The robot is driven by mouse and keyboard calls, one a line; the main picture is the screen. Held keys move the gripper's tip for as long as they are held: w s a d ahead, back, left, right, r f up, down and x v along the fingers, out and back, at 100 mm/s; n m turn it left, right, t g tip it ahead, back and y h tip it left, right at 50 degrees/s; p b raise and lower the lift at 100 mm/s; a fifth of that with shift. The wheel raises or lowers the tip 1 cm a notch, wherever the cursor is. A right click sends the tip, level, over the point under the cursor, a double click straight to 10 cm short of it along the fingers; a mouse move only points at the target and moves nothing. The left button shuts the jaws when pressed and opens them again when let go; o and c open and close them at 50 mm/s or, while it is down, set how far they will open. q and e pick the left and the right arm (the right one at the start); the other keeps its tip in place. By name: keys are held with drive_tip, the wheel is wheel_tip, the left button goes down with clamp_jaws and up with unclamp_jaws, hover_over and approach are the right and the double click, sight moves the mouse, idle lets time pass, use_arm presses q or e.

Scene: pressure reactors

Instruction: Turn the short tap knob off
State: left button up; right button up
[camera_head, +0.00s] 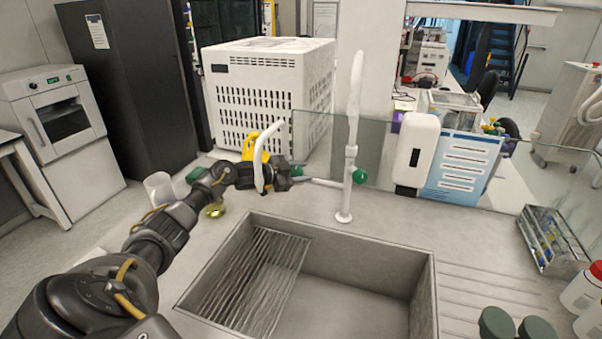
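The white tap column (350,155) stands behind the sink, with a green knob (359,177) on its right side. A low white pipe (323,182) runs left from it. Another green knob (297,171), which looks like the short tap knob, shows just right of my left gripper (282,175). A white curved piece (264,148), perhaps the short tap's spout, rises at the gripper and partly overlaps it. The gripper is at or very close to this left knob; contact is unclear. Its fingers are dark and small, so their opening is hidden. My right gripper is out of view.
The grey sink (360,260) with a wire rack lies in front of the taps. A glass panel (385,150) and a white-and-blue box (462,165) stand behind. A tube rack (552,240) and bottles are at the right. The counter between is clear.

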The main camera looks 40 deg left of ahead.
use_arm(q)
drive_tip(key=shift+o, duration=0.8)
drive_tip(key=shift+s+a, duration=0.1)
drive_tip(key=shift+s, duration=0.05)
drive_tip(key=b+v, duration=0.2)
drive_tip(key=v, duration=0.8)
drive_tip(key=shift+s+b, duration=0.2)
drive_tip(key=shift+b, duration=0.2)
